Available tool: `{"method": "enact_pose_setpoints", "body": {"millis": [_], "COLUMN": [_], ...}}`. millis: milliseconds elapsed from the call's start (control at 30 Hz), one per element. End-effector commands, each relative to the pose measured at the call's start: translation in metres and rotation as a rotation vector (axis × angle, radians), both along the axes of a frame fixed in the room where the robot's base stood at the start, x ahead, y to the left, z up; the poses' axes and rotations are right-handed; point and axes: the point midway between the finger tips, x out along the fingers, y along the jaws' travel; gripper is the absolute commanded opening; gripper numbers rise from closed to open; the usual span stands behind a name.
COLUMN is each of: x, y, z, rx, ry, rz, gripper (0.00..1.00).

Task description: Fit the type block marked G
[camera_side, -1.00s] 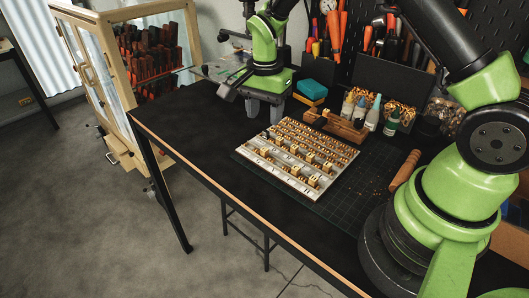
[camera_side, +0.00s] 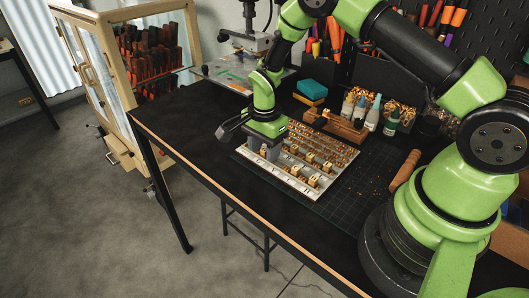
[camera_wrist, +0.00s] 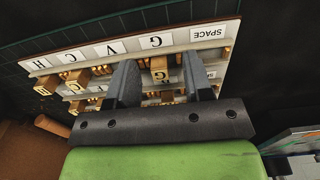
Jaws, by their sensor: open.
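The type tray (camera_side: 310,192) lies on the cutting mat with rows of small brass type blocks. In the wrist view, a brass block marked G (camera_wrist: 159,75) stands in the tray behind the white G label (camera_wrist: 154,42). My gripper (camera_wrist: 160,65) is open, with one finger to the left and one to the right of the G block; whether they touch it I cannot tell. In the side view, my gripper (camera_side: 264,150) is low over the tray's left end and hides that part. The press (camera_side: 250,40) stands at the back, partly behind my arm.
The SPACE label (camera_wrist: 208,33) is right of G; other lettered blocks (camera_wrist: 75,79) stand to the left. Glue bottles (camera_side: 372,112), a wooden stand (camera_side: 345,127) and teal and yellow sponges (camera_side: 311,91) sit behind the tray. The table's left front is clear.

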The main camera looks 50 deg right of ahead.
Motion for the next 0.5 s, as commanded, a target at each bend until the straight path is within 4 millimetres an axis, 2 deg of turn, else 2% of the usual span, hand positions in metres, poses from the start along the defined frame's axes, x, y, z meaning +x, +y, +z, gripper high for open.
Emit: {"method": "enact_pose_setpoints", "body": {"millis": [200, 233, 400, 433, 500], "x": [0.0002, 0.0002, 0.0004, 0.0004, 0.0003], "y": [-0.0004, -0.0004, -0.0004, -0.0004, -0.0004], "z": [-0.0053, -0.0053, -0.0052, -0.0052, -0.0053], "rx": [-0.001, -0.001, 0.000, -0.001, -0.001], "ry": [-0.003, -0.003, -0.003, -0.003, -0.003], "rz": [-0.001, -0.001, -0.002, -0.002, -0.001], "gripper": [0.47, 0.44, 0.05, 0.00, 0.00]}}
